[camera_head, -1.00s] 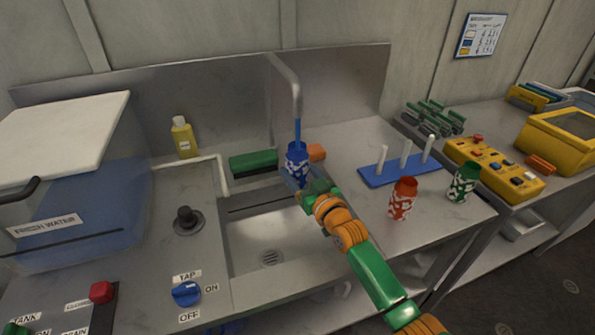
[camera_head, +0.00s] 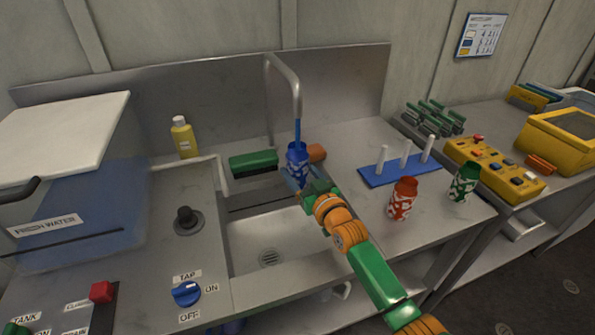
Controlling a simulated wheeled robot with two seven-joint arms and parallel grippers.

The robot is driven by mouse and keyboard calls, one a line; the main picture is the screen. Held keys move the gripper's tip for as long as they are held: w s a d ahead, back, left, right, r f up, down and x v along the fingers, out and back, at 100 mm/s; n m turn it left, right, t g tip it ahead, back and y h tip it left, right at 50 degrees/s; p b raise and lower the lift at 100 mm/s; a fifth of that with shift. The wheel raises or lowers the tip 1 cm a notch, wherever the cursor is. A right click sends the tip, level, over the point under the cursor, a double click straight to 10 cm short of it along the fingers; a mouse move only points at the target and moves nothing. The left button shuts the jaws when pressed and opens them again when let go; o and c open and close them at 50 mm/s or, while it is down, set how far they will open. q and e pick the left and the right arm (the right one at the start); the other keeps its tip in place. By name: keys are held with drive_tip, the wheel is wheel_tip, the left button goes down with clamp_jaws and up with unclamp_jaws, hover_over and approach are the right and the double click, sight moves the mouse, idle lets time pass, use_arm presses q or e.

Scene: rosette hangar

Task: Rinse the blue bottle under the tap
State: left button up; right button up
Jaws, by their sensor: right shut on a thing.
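The blue bottle (camera_head: 297,156), with a white pattern, is upright under the tap (camera_head: 297,95). A thin blue stream runs from the spout into the bottle's mouth. My right gripper (camera_head: 299,178) is shut on the bottle and holds it over the back of the sink (camera_head: 255,245). The gripper and arm hide part of the bottle's lower body. My left gripper is not in view.
A red bottle (camera_head: 402,199) and a green bottle (camera_head: 464,182) stand on the right counter by a blue rack with white pegs (camera_head: 372,175). A green brush (camera_head: 252,161) lies behind the sink. A yellow bottle (camera_head: 184,138) and the fresh water tank (camera_head: 75,205) are left.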

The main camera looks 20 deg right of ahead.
drive_tip(key=s+a+p, duration=0.2)
drive_tip(key=s+p, duration=0.5)
drive_tip(key=s, duration=0.1)
drive_tip(key=shift+s+a, duration=0.3)
drive_tip(key=shift+s, duration=0.05)
idle(0.4)
